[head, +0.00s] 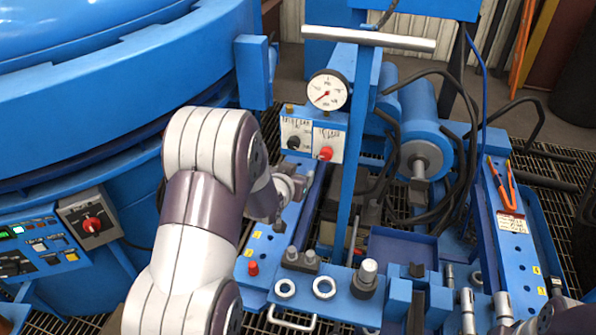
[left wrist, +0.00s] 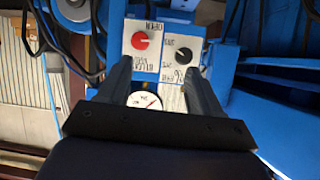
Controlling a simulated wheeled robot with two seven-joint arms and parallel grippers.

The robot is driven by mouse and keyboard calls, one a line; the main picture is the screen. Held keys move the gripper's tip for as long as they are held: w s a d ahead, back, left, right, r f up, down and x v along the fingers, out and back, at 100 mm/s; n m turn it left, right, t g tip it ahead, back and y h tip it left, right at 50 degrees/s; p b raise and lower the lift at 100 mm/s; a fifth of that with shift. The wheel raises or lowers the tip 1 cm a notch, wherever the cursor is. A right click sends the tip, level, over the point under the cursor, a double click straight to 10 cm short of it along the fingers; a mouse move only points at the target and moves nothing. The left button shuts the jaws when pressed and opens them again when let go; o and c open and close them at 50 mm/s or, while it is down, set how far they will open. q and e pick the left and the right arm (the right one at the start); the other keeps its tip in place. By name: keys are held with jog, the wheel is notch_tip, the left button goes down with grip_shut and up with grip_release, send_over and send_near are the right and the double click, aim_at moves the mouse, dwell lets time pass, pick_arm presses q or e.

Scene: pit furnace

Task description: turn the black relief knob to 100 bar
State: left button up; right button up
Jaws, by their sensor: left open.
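The black knob (head: 294,143) sits on the left white label plate of a blue panel. It also shows in the left wrist view (left wrist: 183,55), just past the tip of the right-hand finger. A round white gauge (head: 328,90) with a red needle is above the panel; its needle points to the lower left and its numbers are too small to read. It also shows between the fingers in the left wrist view (left wrist: 145,100). My left gripper (head: 297,185) is open and empty, below the panel in the head view; its fingers (left wrist: 158,66) point toward the panel.
A red knob (head: 325,153) is right of the black knob. A blue post (head: 352,170) stands beside the panel, with black hoses (head: 395,190) to its right. The big blue furnace (head: 120,80) is at the left, above a control box with a red switch (head: 92,225).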

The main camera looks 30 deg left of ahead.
aim_at(292, 146)
pick_arm(q)
jog(key=w+a+f+t+y+b, duration=0.1)
jog(key=w+a+f+t+b, duration=0.1)
jog(key=a+f+t+b, duration=0.3)
jog(key=w+a, duration=0.1)
jog(key=w, duration=0.3)
jog(key=w+a, duration=0.1)
jog(key=w, duration=0.3)
jog(key=w+a+r, duration=0.1)
jog(key=w, duration=0.3)
jog(key=shift+a+r+b, duration=0.1)
jog(key=shift+b, duration=0.25)
jog(key=c, duration=1)
pick_arm(e)
notch_tip(292, 146, down, 9)
jog(key=shift+f, duration=0.2)
